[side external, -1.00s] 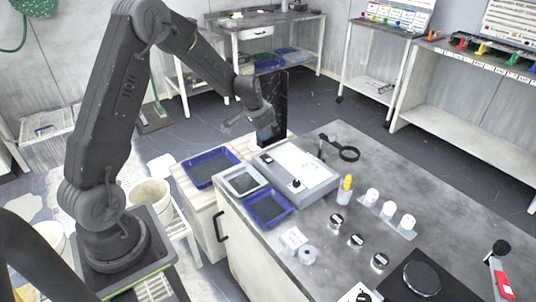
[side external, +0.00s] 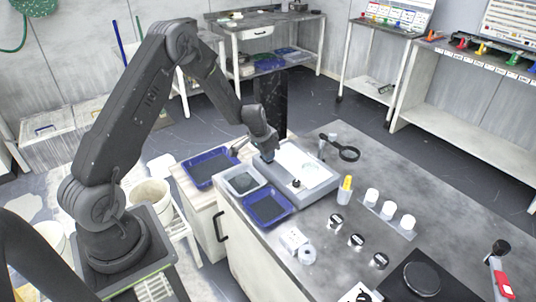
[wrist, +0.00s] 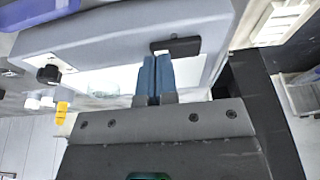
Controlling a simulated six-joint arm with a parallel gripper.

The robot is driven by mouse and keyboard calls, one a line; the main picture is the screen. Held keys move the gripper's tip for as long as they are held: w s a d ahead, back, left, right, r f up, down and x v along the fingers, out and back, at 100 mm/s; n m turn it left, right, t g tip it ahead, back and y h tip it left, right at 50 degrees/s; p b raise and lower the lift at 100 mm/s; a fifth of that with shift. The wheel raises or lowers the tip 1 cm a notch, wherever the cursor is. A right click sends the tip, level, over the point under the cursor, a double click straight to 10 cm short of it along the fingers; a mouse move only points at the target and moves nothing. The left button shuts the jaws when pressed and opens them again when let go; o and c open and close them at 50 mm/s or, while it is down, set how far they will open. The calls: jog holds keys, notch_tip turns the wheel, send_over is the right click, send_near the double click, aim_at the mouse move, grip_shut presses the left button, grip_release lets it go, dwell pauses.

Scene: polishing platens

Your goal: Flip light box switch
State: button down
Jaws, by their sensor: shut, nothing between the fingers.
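The light box (side external: 318,189) is a grey case with a bright white top panel, standing on the near end of the grey bench. In the wrist view its grey rim (wrist: 95,42) crosses the upper part of the picture. A black switch (wrist: 186,46) sits on that rim. A black knob (wrist: 48,74) stands at another part of the box. My gripper (side external: 269,158) is low over the box's left corner, with its blue fingers (wrist: 157,57) shut and empty. The fingertips reach the switch's lower edge in the wrist view; I cannot tell if they touch. The gripper hides the switch in the side view.
Blue trays (side external: 268,209) and a pale tray (side external: 243,181) lie left of the box. A magnifier (side external: 349,154) stands behind it. A yellow-topped bottle (side external: 346,190) and white jars (side external: 372,196) stand to its right. A dark post (side external: 271,95) rises behind my gripper.

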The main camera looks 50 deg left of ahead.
jog(key=shift+d+f, duration=0.2)
jog(key=shift+f, duration=0.25)
jog(key=shift+a, duration=0.1)
jog(key=shift+a+r, duration=0.35)
jog(key=shift+a, duration=0.35)
jog(key=r, duration=0.4)
jog(key=shift+d+r, duration=0.15)
jog(key=shift+d, duration=0.25)
jog(key=d+v, duration=0.2)
jog(key=v, duration=0.7)
jog(key=shift+r, duration=0.2)
jog(key=shift+s, duration=0.15)
